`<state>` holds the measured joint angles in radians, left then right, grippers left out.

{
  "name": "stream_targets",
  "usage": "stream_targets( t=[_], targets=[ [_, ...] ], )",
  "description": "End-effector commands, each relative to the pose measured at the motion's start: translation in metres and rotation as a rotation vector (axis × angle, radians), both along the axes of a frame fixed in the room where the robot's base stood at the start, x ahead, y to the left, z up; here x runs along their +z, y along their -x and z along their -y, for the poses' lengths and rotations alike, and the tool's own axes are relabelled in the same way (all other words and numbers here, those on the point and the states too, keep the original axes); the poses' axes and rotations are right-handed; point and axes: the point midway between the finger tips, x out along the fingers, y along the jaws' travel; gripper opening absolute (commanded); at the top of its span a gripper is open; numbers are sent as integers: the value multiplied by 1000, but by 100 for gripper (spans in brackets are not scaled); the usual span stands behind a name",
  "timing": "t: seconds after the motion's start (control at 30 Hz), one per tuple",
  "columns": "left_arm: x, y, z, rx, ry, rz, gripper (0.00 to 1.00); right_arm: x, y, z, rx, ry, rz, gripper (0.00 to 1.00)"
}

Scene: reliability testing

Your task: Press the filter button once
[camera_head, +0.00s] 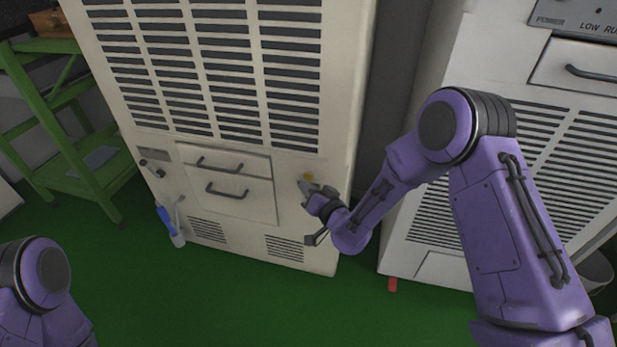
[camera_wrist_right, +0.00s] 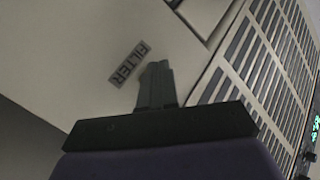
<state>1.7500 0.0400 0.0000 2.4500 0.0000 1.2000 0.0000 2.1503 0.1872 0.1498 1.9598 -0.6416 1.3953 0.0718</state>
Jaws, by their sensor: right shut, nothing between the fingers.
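The cream cabinet (camera_head: 345,130) fills the middle of the head view, with vents above and drawer handles lower down. A small yellow spot (camera_head: 308,176) shows on its lower right front, just above my right gripper (camera_head: 304,186). I cannot tell if this spot is the filter button. In the right wrist view, a grey FILTER label (camera_wrist_right: 128,64) is on the panel, left of the shut fingertips (camera_wrist_right: 157,68). No button shows clearly there; the fingers may hide it. The fingertips are at or very near the panel; contact cannot be told. My left gripper is out of view.
A second cabinet (camera_head: 455,200) marked POWER stands at the right. A green shelf (camera_head: 85,170) stands at the left. A blue and white bottle (camera_head: 172,226) is by the cabinet's left side. The green floor (camera_head: 220,300) in front is mostly clear.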

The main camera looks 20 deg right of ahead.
Motion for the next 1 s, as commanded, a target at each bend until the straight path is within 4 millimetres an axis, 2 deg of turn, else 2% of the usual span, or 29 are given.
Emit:
stream_targets(
  t=[0.37,0.8,1.0],
  targets=[
    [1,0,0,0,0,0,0,0,4,-3,2,1,-1,0],
    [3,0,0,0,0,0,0,0,39,-27,2,1,-1,0],
    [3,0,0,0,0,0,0,0,44,-30,1,1,-1,0]
  ],
)
